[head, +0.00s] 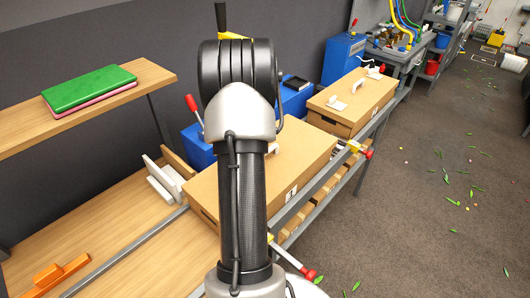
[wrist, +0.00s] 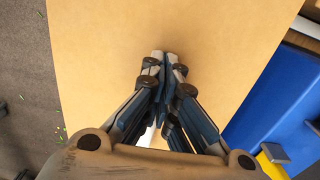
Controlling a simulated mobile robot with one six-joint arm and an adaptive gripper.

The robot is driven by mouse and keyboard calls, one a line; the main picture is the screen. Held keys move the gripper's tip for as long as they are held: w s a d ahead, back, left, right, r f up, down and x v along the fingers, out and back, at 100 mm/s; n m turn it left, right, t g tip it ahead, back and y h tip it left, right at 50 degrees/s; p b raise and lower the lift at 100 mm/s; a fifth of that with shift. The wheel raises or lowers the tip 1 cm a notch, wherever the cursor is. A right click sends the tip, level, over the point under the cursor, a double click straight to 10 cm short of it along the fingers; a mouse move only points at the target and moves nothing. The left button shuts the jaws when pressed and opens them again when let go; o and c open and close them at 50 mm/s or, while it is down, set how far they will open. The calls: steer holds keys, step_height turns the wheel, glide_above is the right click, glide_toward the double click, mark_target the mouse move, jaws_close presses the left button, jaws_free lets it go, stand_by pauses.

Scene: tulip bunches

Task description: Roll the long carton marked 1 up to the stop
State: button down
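The long carton marked 1 (head: 300,150) lies on the roller conveyor, its label 1 on the side facing the aisle. My arm hides its middle in the head view. Its plain tan top (wrist: 230,60) fills most of the wrist view. My gripper (wrist: 165,57) is over that top, its fingertips together with nothing visible between them; whether they touch the carton is unclear. A white piece (wrist: 153,134) shows behind the fingers, partly hidden. A white bracket (head: 161,186) with a wooden board stands past the carton's left end; I cannot tell whether it is the stop.
A second carton (head: 340,103) with white fittings sits farther along the conveyor. Blue boxes (head: 293,100) stand behind the cartons. Red-handled clamps (head: 366,153) jut from the near rail. A wooden bench (head: 110,215) with an orange piece (head: 60,272) lies left. The floor aisle at right has scattered leaves.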

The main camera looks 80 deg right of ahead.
steer(key=shift+s+d+p, duration=0.35)
steer(key=shift+s+d, duration=0.3)
steer(key=shift+d, duration=0.45)
steer(key=shift+s+d+p, duration=0.35)
steer(key=shift+s+d, duration=0.35)
steer(key=shift+d, duration=0.4)
steer(key=shift+s+d+p, duration=0.35)
steer(key=shift+s+d, duration=0.3)
steer(key=shift+d, duration=0.45)
steer(key=shift+s+d+p, duration=0.35)
steer(key=shift+s+d, duration=0.2)
steer(key=shift+d, duration=0.35)
steer(key=shift+s+d+p, duration=0.35)
steer(key=shift+s+d, duration=0.15)
steer(key=shift+d, duration=0.4)
steer(key=shift+s+d+p, duration=0.35)
steer(key=shift+s+d, duration=0.2)
steer(key=shift+d, duration=0.35)
steer(key=shift+w+a, duration=0.55)
steer(key=shift+a, duration=0.3)
steer(key=shift+r, duration=0.15)
step_height(320, 180, up, 8)
steer(key=p, duration=0.5)
